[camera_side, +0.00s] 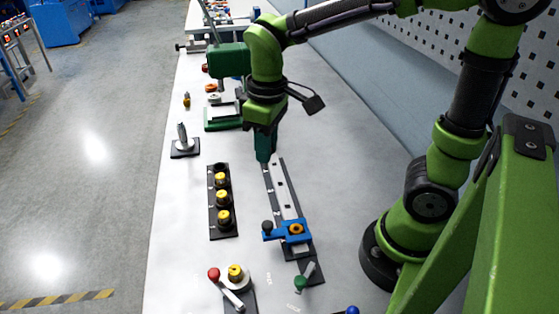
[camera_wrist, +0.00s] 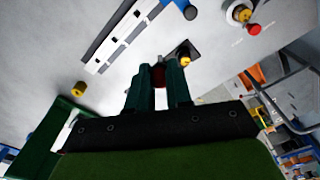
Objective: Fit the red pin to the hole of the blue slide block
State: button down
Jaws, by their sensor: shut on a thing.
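The blue slide block (camera_side: 295,231) sits on a rail (camera_side: 281,190) with dark holes, near its front end. It has an orange-yellow ring on top and a black knob at its left. In the wrist view a blue part (camera_wrist: 144,7) shows on the rail at the top edge. My gripper (camera_side: 265,160) hangs over the rail's far end, away from the block. In the wrist view my gripper (camera_wrist: 158,82) is shut on a dark red piece (camera_wrist: 158,76), which looks like the red pin. Most of the pin is hidden by the fingers. The block's hole is not clearly seen.
A black rack (camera_side: 222,210) with several yellow-topped pieces stands left of the rail. A red-knobbed lever (camera_side: 230,288) and a green-knobbed lever (camera_side: 303,281) are in front. A green press (camera_side: 226,85) stands behind. The table is clear right of the rail.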

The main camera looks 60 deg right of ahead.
jog(key=s+a+f+n, duration=0.15)
jog(key=s+f, duration=0.25)
jog(key=s, duration=0.4)
notch_tip(320, 180, down, 7)
jog(key=shift+d, duration=0.2)
jog(key=shift+f+n, duration=0.25)
jog(key=shift+f, duration=0.1)
dwell(1.3)
jog(key=shift+f, duration=1.4)
jog(key=shift+f, duration=0.2)
jog(key=shift+f, duration=0.2)
